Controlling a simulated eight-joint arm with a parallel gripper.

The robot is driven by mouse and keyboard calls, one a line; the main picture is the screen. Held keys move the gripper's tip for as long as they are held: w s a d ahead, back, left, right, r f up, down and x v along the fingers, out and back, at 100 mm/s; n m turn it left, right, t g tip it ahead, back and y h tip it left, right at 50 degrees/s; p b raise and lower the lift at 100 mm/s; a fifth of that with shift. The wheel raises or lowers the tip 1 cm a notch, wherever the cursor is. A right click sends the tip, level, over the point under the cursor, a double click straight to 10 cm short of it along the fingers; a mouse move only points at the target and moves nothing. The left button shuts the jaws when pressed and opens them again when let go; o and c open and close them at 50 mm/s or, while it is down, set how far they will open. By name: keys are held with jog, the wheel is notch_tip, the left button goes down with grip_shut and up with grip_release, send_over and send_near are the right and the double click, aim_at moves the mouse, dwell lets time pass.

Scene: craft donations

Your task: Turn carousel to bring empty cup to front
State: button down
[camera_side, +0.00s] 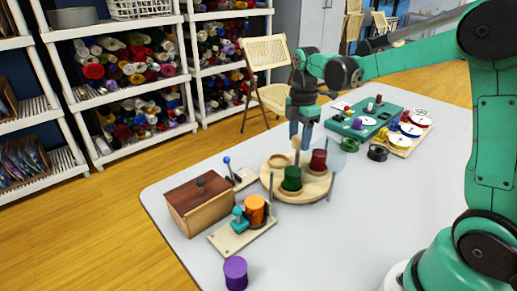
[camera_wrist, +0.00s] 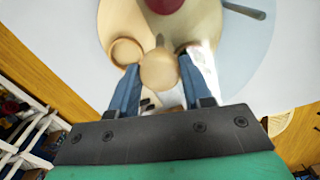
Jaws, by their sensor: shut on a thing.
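The carousel (camera_side: 311,188) is a round pale wooden disc on the table. It carries a green spool (camera_side: 291,179) toward the camera and a dark red spool (camera_side: 318,161) behind it to the right. An empty wooden cup (camera_side: 277,161) sits at its far left; the cup also shows as an open ring in the wrist view (camera_wrist: 126,51). My gripper (camera_side: 300,142) points down over the carousel's far part. In the wrist view its blue fingers are closed on a round wooden knob (camera_wrist: 158,70). The knob's lower part is mostly hidden.
A wooden box (camera_side: 200,203), a small stand with an orange spool (camera_side: 255,210) and a purple spool (camera_side: 235,273) lie to the left and front. Green and wooden trays (camera_side: 365,121) stand behind right. Thin dark posts (camera_side: 331,187) flank the disc. The table's right front is clear.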

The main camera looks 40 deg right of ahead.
dwell(0.3)
jog(key=shift+c, duration=1.8)
grip_release()
jog(key=shift+r, duration=2.85)
jog(key=s+a+f+m+t, duration=0.2)
jog(key=s+a+m+t, duration=0.5)
jog(key=m, duration=0.8)
jog(key=shift+s+a, duration=0.9)
jog(key=shift+a, duration=0.35)
